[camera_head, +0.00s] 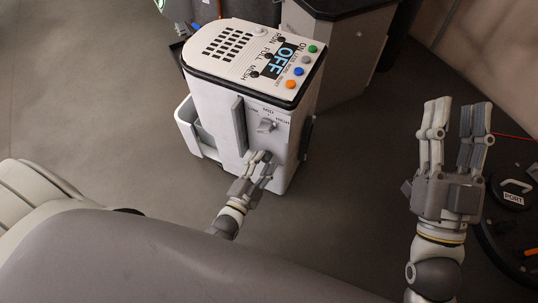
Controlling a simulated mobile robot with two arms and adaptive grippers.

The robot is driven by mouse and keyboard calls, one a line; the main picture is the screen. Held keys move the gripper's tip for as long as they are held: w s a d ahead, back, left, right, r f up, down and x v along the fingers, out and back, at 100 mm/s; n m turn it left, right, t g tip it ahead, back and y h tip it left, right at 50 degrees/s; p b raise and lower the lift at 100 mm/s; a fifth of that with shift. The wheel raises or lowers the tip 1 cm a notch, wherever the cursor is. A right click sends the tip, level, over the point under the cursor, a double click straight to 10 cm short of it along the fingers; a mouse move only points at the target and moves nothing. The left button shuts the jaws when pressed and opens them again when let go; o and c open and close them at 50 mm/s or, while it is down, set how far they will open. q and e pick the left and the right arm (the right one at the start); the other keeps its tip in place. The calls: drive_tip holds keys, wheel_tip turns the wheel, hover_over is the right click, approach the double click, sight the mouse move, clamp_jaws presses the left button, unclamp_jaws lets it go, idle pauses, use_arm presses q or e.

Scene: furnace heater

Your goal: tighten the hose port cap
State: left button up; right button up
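The hose port cap appears to be the dark round cap with a white handle (516,186) and a "PORT" label (513,198), at the right edge on a black round fixture. My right gripper (455,110) is open and empty, its fingers pointing up the picture. It is left of the cap and apart from it in the picture. My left gripper (259,157) is open, by the front face of the white heater (262,105), below its knob (267,125). I cannot tell whether it touches the heater.
The heater top has a vent grille (228,43), a display reading OFF (283,58) and several coloured buttons. A white side holder (188,122) sticks out at its left. A dark-topped grey cabinet (350,45) stands behind. Grey floor (90,100) is clear at left.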

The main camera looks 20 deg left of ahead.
use_arm(q)
drive_tip(key=shift+w+r, duration=0.1)
drive_tip(key=shift+w, duration=0.05)
drive_tip(key=s, duration=1.2)
drive_tip(key=shift+a, duration=0.35)
